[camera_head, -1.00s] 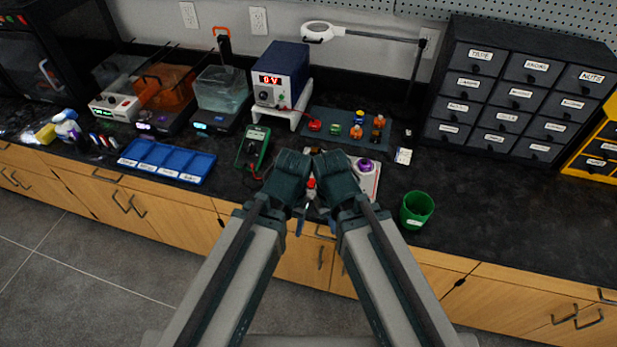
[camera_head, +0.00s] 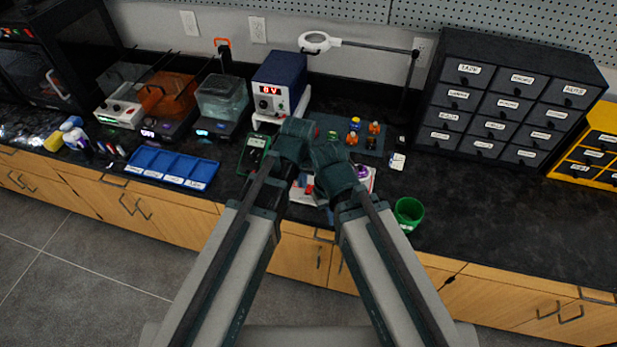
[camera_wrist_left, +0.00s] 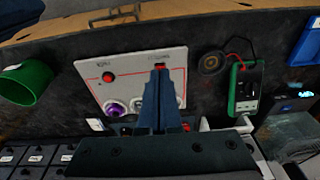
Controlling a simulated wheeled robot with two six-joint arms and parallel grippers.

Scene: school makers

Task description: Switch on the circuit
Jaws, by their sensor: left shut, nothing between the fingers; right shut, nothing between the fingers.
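The white circuit panel (camera_wrist_left: 130,68) lies on the dark bench. In the left wrist view it carries a red button (camera_wrist_left: 108,77), a purple knob (camera_wrist_left: 115,109) and a red switch (camera_wrist_left: 160,65) at its edge. My left gripper (camera_wrist_left: 158,72) is shut and empty, its tips over or at the red switch; I cannot tell whether they touch. In the head view the panel (camera_head: 303,192) is mostly hidden behind my grippers. My right gripper (camera_head: 333,168) is shut and empty over the panel's near side, its fingertips mostly hidden.
The power supply (camera_head: 278,80) with a lit red display stands behind. A multimeter (camera_wrist_left: 245,88) with leads lies beside the panel, and a green cup (camera_head: 409,212) stands right. A blue tray (camera_head: 172,167) is left; labelled drawers (camera_head: 515,95) are right. The front right bench is clear.

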